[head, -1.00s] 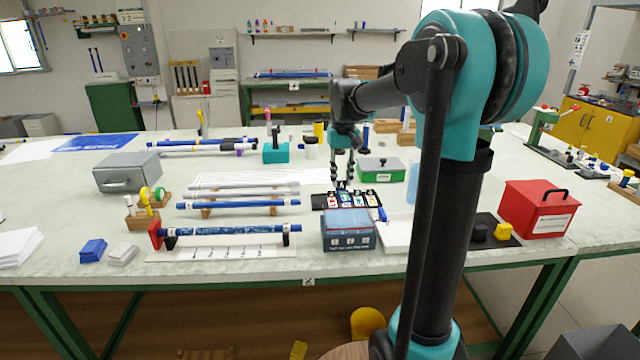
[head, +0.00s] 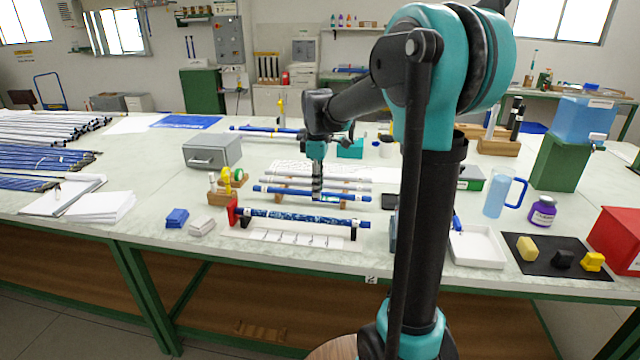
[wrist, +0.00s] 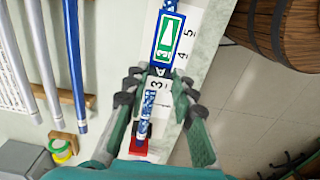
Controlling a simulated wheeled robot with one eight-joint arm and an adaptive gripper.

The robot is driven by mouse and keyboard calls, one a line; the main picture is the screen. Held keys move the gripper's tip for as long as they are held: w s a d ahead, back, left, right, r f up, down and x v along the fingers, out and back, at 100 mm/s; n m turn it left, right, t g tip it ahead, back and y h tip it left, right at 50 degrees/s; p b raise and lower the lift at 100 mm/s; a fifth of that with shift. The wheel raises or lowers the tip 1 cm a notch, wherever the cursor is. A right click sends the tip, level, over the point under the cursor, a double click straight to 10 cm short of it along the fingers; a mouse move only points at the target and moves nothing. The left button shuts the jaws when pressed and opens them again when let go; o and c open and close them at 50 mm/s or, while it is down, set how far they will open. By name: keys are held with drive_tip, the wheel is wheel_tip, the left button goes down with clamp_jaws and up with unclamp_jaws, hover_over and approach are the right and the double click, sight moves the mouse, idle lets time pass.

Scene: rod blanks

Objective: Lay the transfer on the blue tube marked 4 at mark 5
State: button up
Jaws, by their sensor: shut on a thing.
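The blue patterned tube (head: 300,217) lies level in a fixture with a red end stop (head: 233,211); a white strip with marks (head: 290,238) runs along its front. The tube also shows in the wrist view (wrist: 145,112). My gripper (head: 318,196) is above and behind the tube. No 4 is legible on the tube.
Behind the fixture, a blue tube (head: 290,192) and grey tubes (head: 320,179) lie on wooden supports. A grey box (head: 212,151) and tape rolls (head: 227,180) stand left. A white tray (head: 477,247) and black mat (head: 556,256) lie right. My arm hides part of the bench.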

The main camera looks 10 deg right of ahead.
drive_tip(key=shift+f, duration=2.75)
drive_tip(key=shift+f, duration=0.6)
idle(0.5)
drive_tip(key=shift+r, duration=0.1)
drive_tip(key=shift+r, duration=3.4)
drive_tip(key=shift+s, duration=0.1)
